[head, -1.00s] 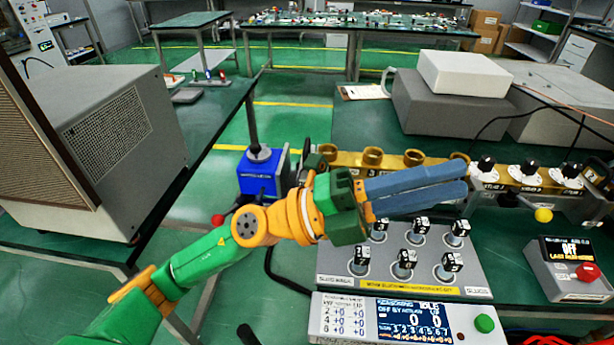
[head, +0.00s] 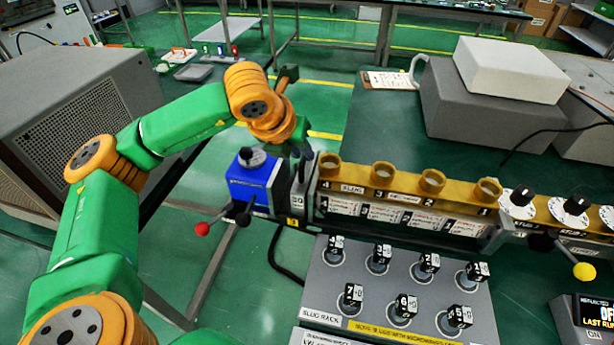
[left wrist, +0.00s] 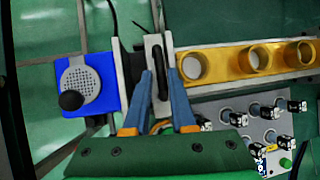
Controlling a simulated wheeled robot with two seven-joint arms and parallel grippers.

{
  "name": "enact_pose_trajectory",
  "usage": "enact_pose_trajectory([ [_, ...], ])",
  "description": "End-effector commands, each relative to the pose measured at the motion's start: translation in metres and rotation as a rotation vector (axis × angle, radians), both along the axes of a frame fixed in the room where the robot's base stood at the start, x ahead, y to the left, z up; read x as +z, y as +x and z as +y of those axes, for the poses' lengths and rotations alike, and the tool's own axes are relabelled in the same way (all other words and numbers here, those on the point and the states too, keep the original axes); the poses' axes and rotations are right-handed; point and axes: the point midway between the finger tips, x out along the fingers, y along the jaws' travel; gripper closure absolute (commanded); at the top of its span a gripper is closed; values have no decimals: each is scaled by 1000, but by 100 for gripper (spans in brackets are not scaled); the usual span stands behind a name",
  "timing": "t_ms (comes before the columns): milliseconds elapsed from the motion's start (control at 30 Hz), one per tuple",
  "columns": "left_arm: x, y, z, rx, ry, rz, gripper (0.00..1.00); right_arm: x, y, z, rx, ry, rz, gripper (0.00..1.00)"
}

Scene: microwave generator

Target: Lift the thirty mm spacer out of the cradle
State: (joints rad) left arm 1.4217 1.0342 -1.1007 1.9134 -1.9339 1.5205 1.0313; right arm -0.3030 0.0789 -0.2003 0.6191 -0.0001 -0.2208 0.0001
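The thirty mm spacer (head: 297,201), a pale plate marked 30, stands upright in the cradle between the blue unit (head: 251,184) and the brass bar (head: 400,180). In the left wrist view the spacer (left wrist: 155,48) shows from above, with a long dark strip along its top. My left gripper (left wrist: 161,74) is over it, its two blue-grey fingers one on each side. I cannot tell whether they touch it. In the head view my left arm comes down onto the spacer and mostly hides the fingers. My right gripper is in neither view.
The brass bar has several round sockets along its top. The slug rack (head: 385,318) with black numbered knobs is in front of it. A red-tipped lever (head: 203,229) sticks out left of the blue unit. Grey boxes (head: 480,105) stand behind on the bench.

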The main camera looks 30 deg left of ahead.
Motion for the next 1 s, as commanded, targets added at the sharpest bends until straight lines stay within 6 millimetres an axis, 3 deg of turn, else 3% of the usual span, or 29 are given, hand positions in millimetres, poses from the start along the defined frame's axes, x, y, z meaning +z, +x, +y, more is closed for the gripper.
enact_pose_trajectory([
  [133,-16,11,-1,-1,-1,2,77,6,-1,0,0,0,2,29],
  [333,-19,12,-1,-2,-3,0,77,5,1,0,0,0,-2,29],
  [367,-19,12,-1,-2,-3,0,79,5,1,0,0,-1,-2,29],
  [433,-19,12,-1,-2,-3,0,98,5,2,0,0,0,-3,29],
  [467,-19,12,-1,-2,-3,0,100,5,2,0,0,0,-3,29],
  [1000,-19,12,-1,-4,-2,0,100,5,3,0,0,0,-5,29],
])
